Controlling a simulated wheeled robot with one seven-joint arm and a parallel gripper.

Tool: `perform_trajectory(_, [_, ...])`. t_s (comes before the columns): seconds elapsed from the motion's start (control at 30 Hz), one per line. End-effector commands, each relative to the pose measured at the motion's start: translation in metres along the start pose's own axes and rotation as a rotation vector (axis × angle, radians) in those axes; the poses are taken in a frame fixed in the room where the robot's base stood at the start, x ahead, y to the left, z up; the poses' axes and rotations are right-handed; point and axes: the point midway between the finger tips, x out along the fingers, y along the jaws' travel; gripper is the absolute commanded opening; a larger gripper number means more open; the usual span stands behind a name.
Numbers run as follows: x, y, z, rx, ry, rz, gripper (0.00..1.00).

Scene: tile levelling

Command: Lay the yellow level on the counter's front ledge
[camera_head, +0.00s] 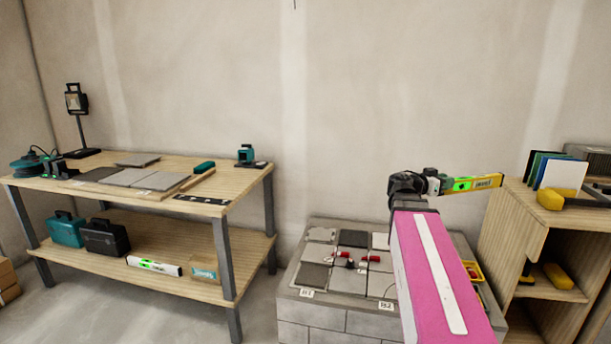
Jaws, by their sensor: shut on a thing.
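The yellow level (487,182) is held out in the air at the right, roughly horizontal, with a green vial window near my gripper. My gripper (439,184) is shut on its left end. The level's far end is near the top of the wooden shelf unit; I cannot tell whether they touch. The grey block counter (317,313) stands below and left of the gripper, with grey and white tiles on top. Its front ledge (340,302) carries small white labels. My pink arm hides the counter's right part.
A wooden workbench (240,180) at the left holds tiles and tools, with a white level (154,265) on its lower shelf. The wooden shelf unit (522,213) at the right holds upright coloured sheets (555,171) and a yellow sponge (550,200). Red clips (343,254) sit on the counter's tiles.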

Motion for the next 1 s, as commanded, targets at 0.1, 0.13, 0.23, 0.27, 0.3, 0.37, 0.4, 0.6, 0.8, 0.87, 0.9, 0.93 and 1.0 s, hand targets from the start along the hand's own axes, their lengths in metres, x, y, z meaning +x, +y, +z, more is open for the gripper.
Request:
perform_trajectory(0.1, [-0.015,-0.037,0.012,-0.001,0.0,-0.18,0.0])
perform_trajectory(0.13, [-0.019,-0.046,0.014,-0.001,0.0,-0.226,0.0])
perform_trajectory(0.23, [-0.034,-0.076,0.019,0.0,0.0,-0.38,0.0])
perform_trajectory(0.27, [-0.039,-0.085,0.02,0.0,0.0,-0.424,0.0])
perform_trajectory(0.3, [-0.046,-0.096,0.021,0.0,0.0,-0.481,0.0])
perform_trajectory(0.37, [-0.055,-0.111,0.021,0.001,0.0,-0.559,0.0])
perform_trajectory(0.4, [-0.061,-0.12,0.021,0.002,0.0,-0.607,0.0])
perform_trajectory(0.6, [-0.092,-0.159,0.016,0.002,0.0,-0.813,0.0])
perform_trajectory(0.8, [-0.125,-0.194,0.004,0.003,0.001,-0.996,0.0])
perform_trajectory(0.87, [-0.132,-0.2,0.0,0.003,0.002,-1.032,0.0])
perform_trajectory(0.9, [-0.136,-0.204,-0.003,0.003,0.002,-1.053,0.0])
perform_trajectory(0.93, [-0.139,-0.206,-0.004,0.003,0.002,-1.066,0.0])
perform_trajectory(1.0, [-0.145,-0.211,-0.007,0.004,0.001,-1.094,0.0])
